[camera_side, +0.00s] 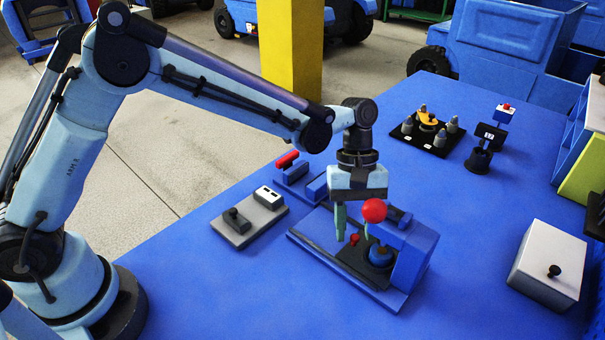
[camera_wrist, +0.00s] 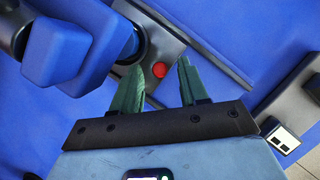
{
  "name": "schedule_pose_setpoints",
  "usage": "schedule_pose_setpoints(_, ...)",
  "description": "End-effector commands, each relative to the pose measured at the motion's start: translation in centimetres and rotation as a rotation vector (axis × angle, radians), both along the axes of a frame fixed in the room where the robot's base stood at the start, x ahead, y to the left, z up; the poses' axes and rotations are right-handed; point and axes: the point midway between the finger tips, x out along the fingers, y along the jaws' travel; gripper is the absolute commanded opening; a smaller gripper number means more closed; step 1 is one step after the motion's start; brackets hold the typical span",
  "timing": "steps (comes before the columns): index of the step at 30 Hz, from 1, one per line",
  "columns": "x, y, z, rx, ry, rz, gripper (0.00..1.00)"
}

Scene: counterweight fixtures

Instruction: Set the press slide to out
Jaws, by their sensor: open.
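The press (camera_side: 418,260) is a blue fixture with a flat base, an upright block and a red ball (camera_side: 374,210). Its slide (camera_side: 350,262) is a dark plate low on the base with a small red knob (camera_side: 354,239); part of the plate lies under the press head. The knob also shows in the wrist view (camera_wrist: 159,69). My gripper (camera_side: 353,236) points down over the slide, its green fingers apart and empty. In the wrist view my gripper (camera_wrist: 158,66) has the knob in line between its fingertips. The red ball partly hides one finger in the side view.
A grey switch box (camera_side: 248,222) and a red-handled blue fixture (camera_side: 291,170) stand left of the press. A white box with a black knob (camera_side: 550,262) is at the right. A black plate with several pegs (camera_side: 425,140) stands farther back. The table between is clear.

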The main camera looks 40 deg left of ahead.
Motion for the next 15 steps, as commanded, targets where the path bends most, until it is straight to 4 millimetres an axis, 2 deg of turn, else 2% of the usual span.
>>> schedule_pose_setpoints(4,0.00,-0.01,0.00,0.000,0.000,0.000,0.44)
schedule_pose_setpoints(12,0.01,-0.01,0.03,0.000,0.000,0.000,0.04)
schedule_pose_setpoints(13,0.01,-0.01,0.03,0.000,0.000,0.000,0.00)
schedule_pose_setpoints(15,0.00,0.00,0.03,0.000,0.000,0.000,0.00)
